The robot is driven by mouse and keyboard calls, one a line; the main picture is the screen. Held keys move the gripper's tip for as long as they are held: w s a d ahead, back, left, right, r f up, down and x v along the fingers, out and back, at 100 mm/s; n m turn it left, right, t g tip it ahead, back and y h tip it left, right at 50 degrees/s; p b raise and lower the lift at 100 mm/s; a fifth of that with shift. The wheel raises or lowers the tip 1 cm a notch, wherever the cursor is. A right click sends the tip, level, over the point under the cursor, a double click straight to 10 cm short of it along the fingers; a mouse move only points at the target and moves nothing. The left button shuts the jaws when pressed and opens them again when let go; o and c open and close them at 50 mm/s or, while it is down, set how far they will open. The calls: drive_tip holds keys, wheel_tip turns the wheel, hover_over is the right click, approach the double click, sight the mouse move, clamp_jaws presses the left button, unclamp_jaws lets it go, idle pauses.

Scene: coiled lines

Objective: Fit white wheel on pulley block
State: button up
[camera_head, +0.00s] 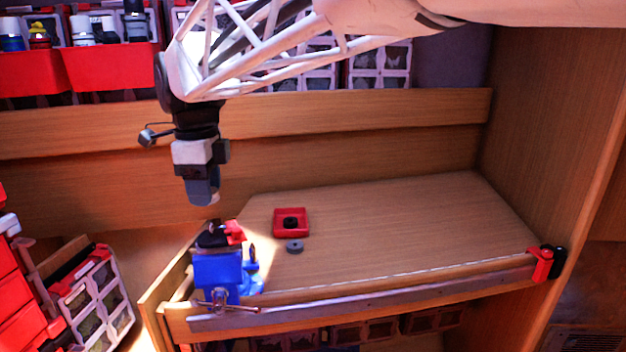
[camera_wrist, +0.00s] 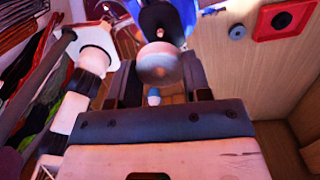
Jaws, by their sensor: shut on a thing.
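A whitish wheel (camera_wrist: 157,66) sits between the fingertips of my gripper (camera_wrist: 158,58) in the wrist view. My gripper is shut on it. In the head view my gripper (camera_head: 203,192) points down above the blue vise (camera_head: 217,268), apart from it, and the wheel can hardly be made out there. A dark part (camera_head: 212,236), probably the pulley block, is at the top of the vise, beside a small red part (camera_head: 235,231). A dark part (camera_wrist: 152,18) also shows just beyond the wheel in the wrist view; I cannot tell whether they touch.
A red square tray (camera_head: 277,222) holding a black round part (camera_head: 291,223) lies on the wooden bench (camera_head: 390,225). A grey ring (camera_head: 294,247) lies in front of it. A red and black clamp (camera_head: 545,263) is at the front right corner. The bench's right side is clear.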

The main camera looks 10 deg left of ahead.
drive_tip(key=shift+f, duration=0.25)
drive_tip(key=shift+f, duration=2)
drive_tip(key=shift+f, duration=1.55)
drive_tip(key=o, duration=1)
drive_tip(key=shift+r, duration=0.15)
drive_tip(key=shift+r, duration=2.85)
drive_tip(key=shift+r, duration=3.9)
